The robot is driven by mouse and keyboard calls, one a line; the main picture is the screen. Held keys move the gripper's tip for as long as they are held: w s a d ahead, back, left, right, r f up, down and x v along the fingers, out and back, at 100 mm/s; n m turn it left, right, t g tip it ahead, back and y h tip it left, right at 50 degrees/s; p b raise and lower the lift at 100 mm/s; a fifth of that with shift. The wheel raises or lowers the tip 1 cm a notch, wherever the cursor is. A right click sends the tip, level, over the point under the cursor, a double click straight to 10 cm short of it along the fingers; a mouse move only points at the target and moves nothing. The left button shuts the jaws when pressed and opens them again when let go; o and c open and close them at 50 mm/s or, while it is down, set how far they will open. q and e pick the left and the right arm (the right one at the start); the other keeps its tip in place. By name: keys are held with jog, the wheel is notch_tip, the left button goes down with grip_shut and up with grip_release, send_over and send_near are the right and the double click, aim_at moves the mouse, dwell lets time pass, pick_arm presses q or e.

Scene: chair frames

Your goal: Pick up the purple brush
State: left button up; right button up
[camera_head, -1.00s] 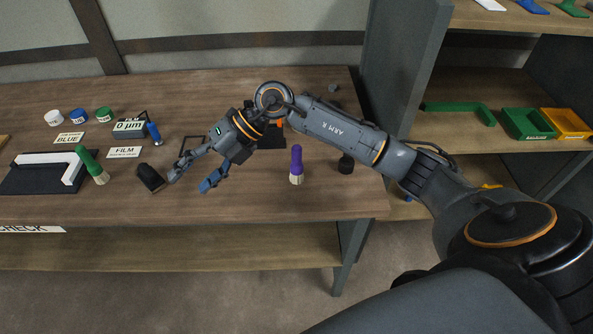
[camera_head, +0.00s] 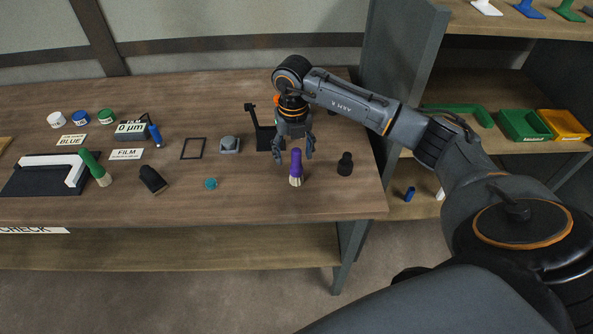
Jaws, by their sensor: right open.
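The purple brush (camera_head: 296,165) stands upright on the wooden table, with its purple handle up and its pale bristles down. My right gripper (camera_head: 294,157) points down at the brush, with its fingers spread to either side of the handle's upper part. I cannot tell whether a finger touches the brush. The gripper is open. My left gripper does not show.
A black bottle (camera_head: 345,164) stands close to the right of the brush. A black stand (camera_head: 263,137) is behind on the left, and a teal disc (camera_head: 211,184) lies further left. A green brush (camera_head: 95,168) stands at the far left. The table's front edge (camera_head: 280,219) is near.

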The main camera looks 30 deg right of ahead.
aim_at(296, 167)
jog(key=f, duration=0.1)
jog(key=f+p, duration=0.1)
jog(key=f, duration=0.1)
jog(key=f+p, duration=0.1)
jog(key=f, duration=0.1)
jog(key=shift+s+d+f, duration=0.15)
jog(key=shift+d+f, duration=0.1)
jog(key=shift+d, duration=0.05)
jog(key=shift+f, duration=0.25)
jog(key=c, duration=1.2)
